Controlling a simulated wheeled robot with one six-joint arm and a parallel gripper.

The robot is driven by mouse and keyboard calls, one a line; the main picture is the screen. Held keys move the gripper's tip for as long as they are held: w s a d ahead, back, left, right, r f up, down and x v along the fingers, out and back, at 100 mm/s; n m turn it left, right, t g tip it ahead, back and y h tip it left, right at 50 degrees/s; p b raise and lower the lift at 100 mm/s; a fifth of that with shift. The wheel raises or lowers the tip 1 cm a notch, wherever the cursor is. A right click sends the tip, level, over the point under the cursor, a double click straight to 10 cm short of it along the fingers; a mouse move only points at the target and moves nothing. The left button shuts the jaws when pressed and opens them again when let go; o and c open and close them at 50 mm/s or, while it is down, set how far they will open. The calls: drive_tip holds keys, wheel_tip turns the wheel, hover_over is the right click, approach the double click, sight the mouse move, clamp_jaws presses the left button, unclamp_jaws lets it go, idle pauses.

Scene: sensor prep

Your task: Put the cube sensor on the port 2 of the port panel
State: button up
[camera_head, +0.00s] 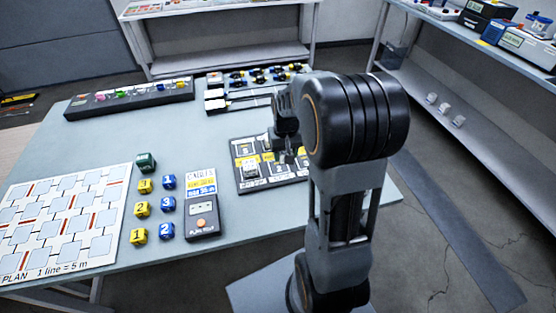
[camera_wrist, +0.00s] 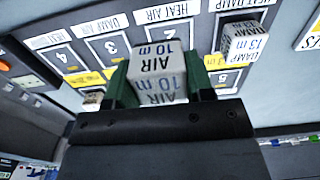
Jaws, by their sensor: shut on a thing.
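My gripper (camera_wrist: 155,90) has its two green fingers shut on a pale cube sensor (camera_wrist: 156,62) marked "AIR 10 m". It holds the cube over the dark port panel (camera_wrist: 82,52), below the "HEAT AIR" label. I cannot tell whether the cube touches the panel. Another cube (camera_wrist: 246,42), marked "DAMP 13 m", sits on the panel to the right. In the head view the port panel (camera_head: 246,184) lies on the table, partly behind my arm.
A calculator-like device (camera_head: 201,218), yellow and blue numbered cubes (camera_head: 140,209) and a plan sheet (camera_head: 62,230) lie left of the panel. A long dark rack (camera_head: 130,98) and a tray of small black parts (camera_head: 262,76) are behind. A shelf stands right.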

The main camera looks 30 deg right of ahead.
hover_over(278, 167)
wheel_tip(278, 167, down, 5)
drive_tip(key=shift+r, duration=0.2)
drive_tip(key=shift+f, duration=1.35)
drive_tip(key=shift+f, duration=0.2)
drive_tip(key=o, duration=1)
